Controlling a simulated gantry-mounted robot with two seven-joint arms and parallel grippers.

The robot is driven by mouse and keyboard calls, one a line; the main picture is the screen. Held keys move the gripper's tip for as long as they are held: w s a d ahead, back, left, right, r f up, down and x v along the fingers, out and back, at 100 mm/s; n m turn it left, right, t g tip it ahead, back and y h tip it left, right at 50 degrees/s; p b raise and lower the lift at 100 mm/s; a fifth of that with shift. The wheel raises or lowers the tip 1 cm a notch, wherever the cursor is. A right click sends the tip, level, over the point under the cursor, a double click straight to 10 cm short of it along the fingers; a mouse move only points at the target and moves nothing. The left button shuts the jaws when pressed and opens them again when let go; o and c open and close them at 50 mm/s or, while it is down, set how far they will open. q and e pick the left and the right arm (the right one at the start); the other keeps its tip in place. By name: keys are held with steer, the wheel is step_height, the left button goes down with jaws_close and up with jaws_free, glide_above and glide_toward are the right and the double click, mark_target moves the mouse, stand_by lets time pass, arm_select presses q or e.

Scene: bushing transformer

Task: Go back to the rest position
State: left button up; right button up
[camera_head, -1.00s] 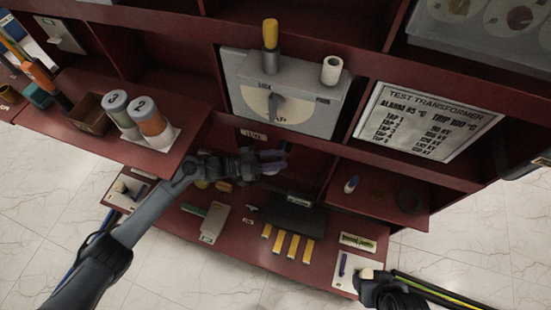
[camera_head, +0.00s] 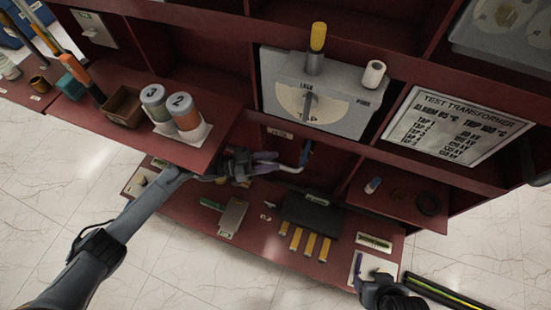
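My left gripper (camera_head: 264,163) is in the lower middle opening of the dark red cabinet (camera_head: 310,170), above its lower shelf. A blue-handled crank (camera_head: 305,153) with a pale bent rod is just right of its fingertips. A small gap seems to lie between them, but contact is hard to judge. The fingers are small and dark, so their opening is unclear. My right gripper (camera_head: 378,283) is at the bottom right, over the lower shelf's front edge beside a white card (camera_head: 358,268). Its fingertips are unclear.
A grey tap unit (camera_head: 318,95) with a yellow-topped post stands above the opening. Two numbered cans (camera_head: 170,108) stand on the left shelf. Several yellow-ended strips (camera_head: 303,242) lie on the lower shelf. Pale floor (camera_head: 200,265) lies open in front.

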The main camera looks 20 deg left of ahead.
arm_select(q)
steer(key=s+d+f+n+p, duration=0.1)
steer(key=s+d+n+p, duration=0.1)
steer(key=s+p, duration=0.5)
steer(key=s+d+r+n+t+y+p, duration=0.35)
steer(key=s+d+r+p, duration=0.35)
steer(key=s+r+p, duration=0.3)
steer(key=s+a+r+n+g+y+p, duration=0.15)
steer(key=a+r+n+y+p, duration=0.3)
steer(key=a+r+y, duration=0.7)
steer(key=s+a+f+n+g+y, duration=0.1)
steer(key=s+a+n+g, duration=0.1)
steer(key=s+a+g, duration=0.45)
step_height(320, 180, up, 38)
steer(key=s+t+p, duration=0.1)
steer(key=p, duration=3.6)
steer(key=shift+s+a, duration=0.2)
steer(key=shift+a, duration=0.25)
arm_select(e)
step_height(320, 180, up, 59)
